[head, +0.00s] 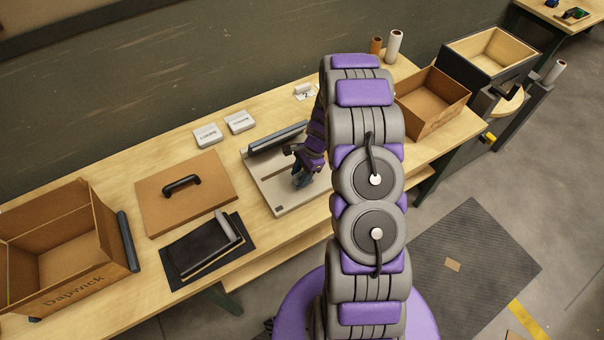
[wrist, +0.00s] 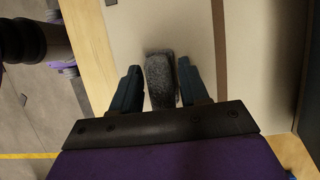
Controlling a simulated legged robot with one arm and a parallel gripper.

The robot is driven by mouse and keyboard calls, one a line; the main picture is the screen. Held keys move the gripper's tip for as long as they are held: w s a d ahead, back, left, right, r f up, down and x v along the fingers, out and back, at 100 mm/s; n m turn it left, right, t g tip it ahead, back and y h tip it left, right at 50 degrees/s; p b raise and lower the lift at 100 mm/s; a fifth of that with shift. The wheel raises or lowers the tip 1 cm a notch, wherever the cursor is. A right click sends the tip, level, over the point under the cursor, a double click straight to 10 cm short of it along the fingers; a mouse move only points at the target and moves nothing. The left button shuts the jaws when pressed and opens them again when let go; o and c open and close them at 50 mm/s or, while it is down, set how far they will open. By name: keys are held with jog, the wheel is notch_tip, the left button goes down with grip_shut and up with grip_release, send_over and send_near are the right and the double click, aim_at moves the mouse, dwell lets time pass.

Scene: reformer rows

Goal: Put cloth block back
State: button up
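The cloth block (wrist: 161,80) is a dark grey, fuzzy block in the wrist view. In the head view my gripper (head: 303,178) is low over the pale tray-like fixture (head: 275,203), and the block is hidden there or too small to tell. A black mat (head: 178,283) lies left of the fixture, with a dark flat piece and a grey bar on it.
A brown board with a black handle (head: 205,190) lies left of the fixture. An open cardboard box (head: 85,290) stands at the far left, another (head: 440,120) at the right. Two small white boxes (head: 207,135) sit at the back. The table front edge runs close to the mat.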

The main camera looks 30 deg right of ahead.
jog(key=shift+o, duration=1)
jog(key=shift+a+r, duration=0.1)
jog(key=shift+a, duration=0.6)
jog(key=v, duration=0.2)
jog(key=d+v, duration=0.1)
jog(key=v, duration=0.1)
jog(key=shift+p, duration=0.35)
jog(key=a+v, duration=0.1)
jog(key=v, duration=0.7)
notch_tip(320, 180, up, 11)
jog(key=n+h, duration=0.1)
jog(key=n, duration=0.4)
send_over(301, 173)
jog(key=s+a, duration=0.4)
jog(key=s, duration=0.1)
jog(key=s+a+r+n+g+h, duration=0.1)
jog(key=s+a+r+n, duration=0.4)
jog(key=s+a+r, duration=0.3)
jog(key=s+a+r+n+h, duration=0.1)
jog(key=s+n, duration=0.2)
jog(key=s, duration=0.6)
jog(key=s+a+r+n+h, duration=0.1)
jog(key=s+n, duration=0.3)
jog(key=s, duration=0.6)
jog(key=shift+s+a+r+n+g+h+p, duration=0.3)
jog(key=shift+a+r+p, duration=0.15)
jog(key=shift+r, duration=0.4)
jog(key=shift+w+d, duration=0.1)
jog(key=shift+d, duration=0.05)
